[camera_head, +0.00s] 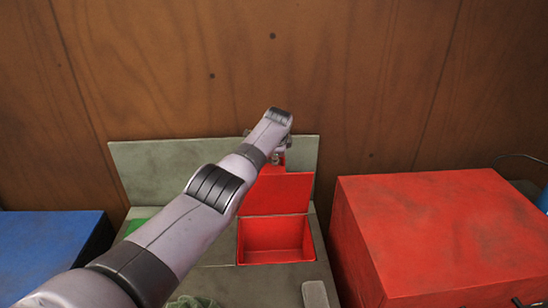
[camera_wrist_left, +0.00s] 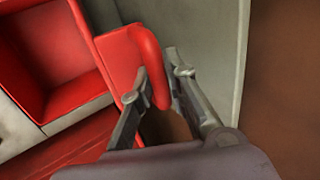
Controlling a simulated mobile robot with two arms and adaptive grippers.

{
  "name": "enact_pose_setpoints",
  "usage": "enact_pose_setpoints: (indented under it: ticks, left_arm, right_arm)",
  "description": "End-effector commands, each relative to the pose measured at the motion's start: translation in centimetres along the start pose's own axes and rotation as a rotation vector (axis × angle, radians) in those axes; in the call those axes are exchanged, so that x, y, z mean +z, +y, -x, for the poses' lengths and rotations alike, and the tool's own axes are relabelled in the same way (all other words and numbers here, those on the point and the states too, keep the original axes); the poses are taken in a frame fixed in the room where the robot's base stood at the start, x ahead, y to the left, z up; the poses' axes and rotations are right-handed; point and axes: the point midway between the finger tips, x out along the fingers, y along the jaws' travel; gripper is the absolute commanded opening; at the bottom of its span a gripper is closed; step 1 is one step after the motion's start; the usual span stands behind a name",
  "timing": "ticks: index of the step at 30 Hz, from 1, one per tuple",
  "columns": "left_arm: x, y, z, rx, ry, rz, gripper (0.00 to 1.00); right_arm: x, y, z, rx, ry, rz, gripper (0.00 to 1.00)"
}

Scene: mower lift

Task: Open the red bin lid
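The red bin (camera_head: 275,255) is set in the grey unit, and its inside is open to view. Its red lid (camera_head: 278,194) stands raised at the back, tilted up from the bin. In the left wrist view the lid's red handle (camera_wrist_left: 147,48) sits between the fingers of my left gripper (camera_wrist_left: 157,82), which look closed on it. In the head view my left gripper (camera_head: 276,158) is at the lid's top edge, partly hidden by my arm. The bin's red-walled opening (camera_wrist_left: 55,45) also shows in the left wrist view. My right gripper is not in view.
A large red box (camera_head: 440,235) stands close on the right, and a blue box (camera_head: 45,250) stands on the left. The grey back panel (camera_head: 150,165) rises behind the lid, before a brown wooden wall (camera_head: 350,80). A green patch (camera_head: 138,225) shows left of my arm.

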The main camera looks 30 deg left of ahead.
Motion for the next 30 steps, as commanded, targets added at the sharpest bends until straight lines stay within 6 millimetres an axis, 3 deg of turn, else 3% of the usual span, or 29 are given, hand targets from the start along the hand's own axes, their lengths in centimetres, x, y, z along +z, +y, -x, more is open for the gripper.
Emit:
enact_pose_setpoints:
  ticks: [7, 20, 30]
  left_arm:
    - [0.1, 0.0, 0.0, 0.000, -0.001, -0.002, 0.33]
    - [0.1, -0.1, 0.3, -0.001, -0.002, -0.002, 0.33]
    - [0.1, 0.0, 2.9, -0.003, -0.001, -0.003, 0.33]
  right_arm:
    - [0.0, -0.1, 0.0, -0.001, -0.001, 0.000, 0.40]
    - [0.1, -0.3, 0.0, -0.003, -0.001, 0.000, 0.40]
    - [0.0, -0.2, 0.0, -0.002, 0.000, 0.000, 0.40]
